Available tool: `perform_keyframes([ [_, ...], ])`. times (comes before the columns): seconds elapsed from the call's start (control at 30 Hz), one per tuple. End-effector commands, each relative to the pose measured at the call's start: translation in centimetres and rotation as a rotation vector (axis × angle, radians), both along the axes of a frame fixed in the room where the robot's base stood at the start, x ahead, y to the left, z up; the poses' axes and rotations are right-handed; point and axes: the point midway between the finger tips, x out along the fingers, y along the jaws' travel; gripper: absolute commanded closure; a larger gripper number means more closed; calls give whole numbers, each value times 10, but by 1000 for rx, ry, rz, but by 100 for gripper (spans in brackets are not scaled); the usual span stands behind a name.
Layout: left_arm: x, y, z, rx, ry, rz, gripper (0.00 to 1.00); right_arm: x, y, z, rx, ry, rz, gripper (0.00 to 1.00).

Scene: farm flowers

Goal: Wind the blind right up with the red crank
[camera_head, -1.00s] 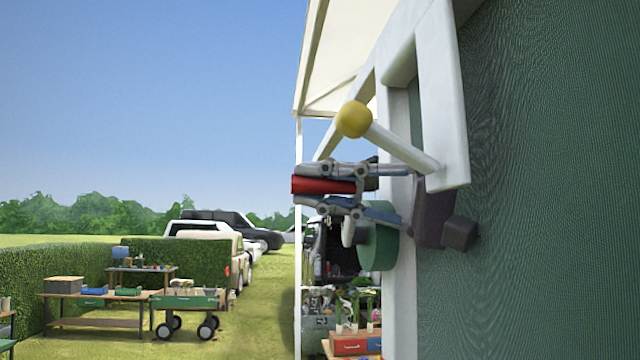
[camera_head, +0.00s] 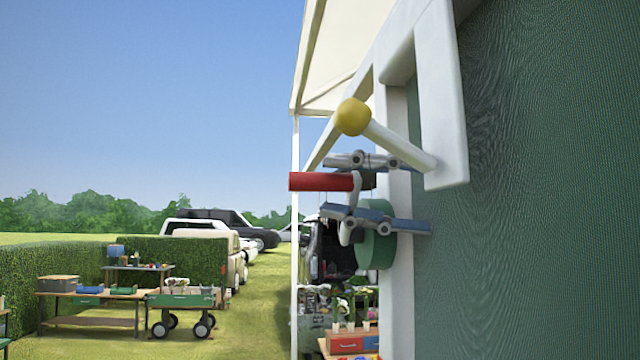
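The red crank handle (camera_head: 318,181) is a short cylinder lying level, left of the white post. A pale crank arm (camera_head: 346,232) runs down from it to a green round hub (camera_head: 378,240) by the post. My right gripper (camera_head: 342,186) has its fingers spread, one above and one below the handle's right end, with gaps to both. The rest of that gripper is not visible. A dark green ribbed surface (camera_head: 540,180) fills the right side; I cannot tell whether it is the blind. My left gripper is not in view.
A white lever with a yellow knob (camera_head: 352,117) sticks out just above the upper finger. A white post (camera_head: 400,290) stands close behind the fingers. A cream awning (camera_head: 345,50) hangs above. Tables and a green cart (camera_head: 182,300) stand far off on grass.

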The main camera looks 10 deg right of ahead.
Motion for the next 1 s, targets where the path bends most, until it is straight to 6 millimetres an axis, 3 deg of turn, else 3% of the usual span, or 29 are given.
perform_keyframes([
  [0.1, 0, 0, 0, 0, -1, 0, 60, -8, -27, -5, 2, 2, -5, 66],
  [0.3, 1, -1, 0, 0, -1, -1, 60, -21, -60, -11, 2, 2, -3, 66],
  [0.5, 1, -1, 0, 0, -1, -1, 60, -27, -75, -13, 2, 1, -1, 66],
  [0.77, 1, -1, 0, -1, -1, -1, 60, -27, -76, -13, 2, 1, 0, 66],
  [1.0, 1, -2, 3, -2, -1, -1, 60, -22, -84, -7, 53, 70, 17, 90],
])
